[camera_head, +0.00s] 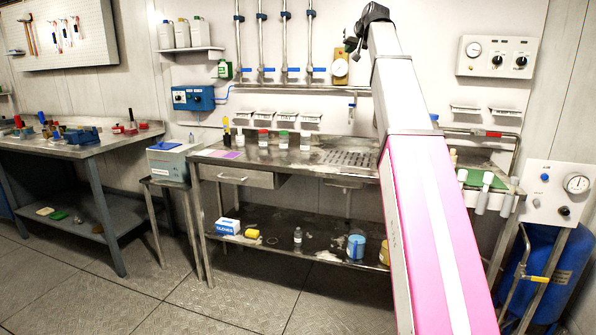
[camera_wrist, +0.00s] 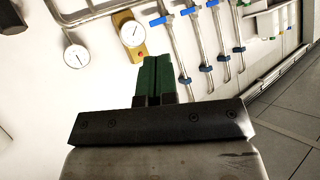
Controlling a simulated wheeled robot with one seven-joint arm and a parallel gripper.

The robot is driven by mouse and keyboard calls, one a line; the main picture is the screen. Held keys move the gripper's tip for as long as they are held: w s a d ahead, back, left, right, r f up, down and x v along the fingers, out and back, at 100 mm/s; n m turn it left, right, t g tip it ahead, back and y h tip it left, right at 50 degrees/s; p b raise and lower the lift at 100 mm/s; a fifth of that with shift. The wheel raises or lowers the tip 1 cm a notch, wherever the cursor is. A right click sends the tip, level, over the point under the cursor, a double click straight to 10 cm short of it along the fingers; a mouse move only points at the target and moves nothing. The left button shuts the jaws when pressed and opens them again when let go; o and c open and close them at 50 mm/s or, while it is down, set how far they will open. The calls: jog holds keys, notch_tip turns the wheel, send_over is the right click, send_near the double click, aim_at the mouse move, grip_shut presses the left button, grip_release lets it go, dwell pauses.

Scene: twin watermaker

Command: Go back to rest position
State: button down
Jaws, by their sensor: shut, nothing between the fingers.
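My gripper (camera_wrist: 153,80) shows in the wrist view, with its two green fingers together and nothing between them. In the head view my pink and white arm reaches up and away, and its dark end (camera_head: 354,42) is high in front of the back wall, above the workbench. The fingers themselves are too small to make out there. In the wrist view the fingers point toward the wall, below a round gauge on a yellow plate (camera_wrist: 136,52) and left of several pipes with blue valves (camera_wrist: 205,69). No object is held.
A metal workbench (camera_head: 260,175) with bottles stands below my arm, which hides part of it. A second bench (camera_head: 100,145) is at left, with a grey-blue box (camera_head: 172,165) on a small stand between. A blue tank (camera_head: 560,270) stands at right. The floor in front is clear.

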jog(key=s+f+m+g+h, duration=0.1)
jog(key=s+f+g, duration=0.25)
jog(key=f, duration=2.05)
jog(key=s+f+g+h, duration=0.15)
jog(key=s+f, duration=0.25)
jog(key=f, duration=2)
jog(key=s+f+g+h, duration=0.1)
jog(key=s+f+g, duration=0.5)
jog(key=s+f, duration=2.2)
notch_tip(320, 180, down, 4)
jog(key=shift+g+h, duration=0.3)
jog(key=shift+h, duration=0.05)
